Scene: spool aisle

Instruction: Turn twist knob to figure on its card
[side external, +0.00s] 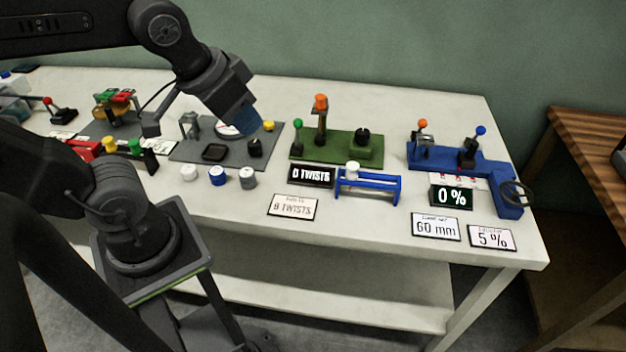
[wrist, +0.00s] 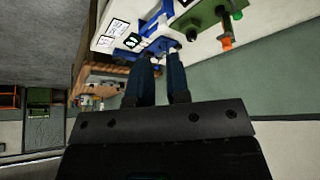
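A black display reading "0 TWISTS" (side external: 311,174) stands on the white table. A white card with a TWISTS figure (side external: 293,207) lies in front of it; the figure looks like 8 but is small. A black knob (side external: 362,136) sits on a green board (side external: 310,153) behind the display. A blue frame with a white knob (side external: 352,169) stands right of the display. I cannot tell for sure which is the twist knob. My gripper (side external: 243,128) hangs above the grey board, left of the green one. In the wrist view its blue fingers (wrist: 162,62) are apart with nothing between them.
Orange- and green-topped posts (side external: 320,104) rise from the green board. A blue L-shaped board (side external: 440,157) with levers and a handwheel stands right. White, blue and grey caps (side external: 217,176) lie before the grey board (side external: 188,151). Bare tabletop lies along the front edge.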

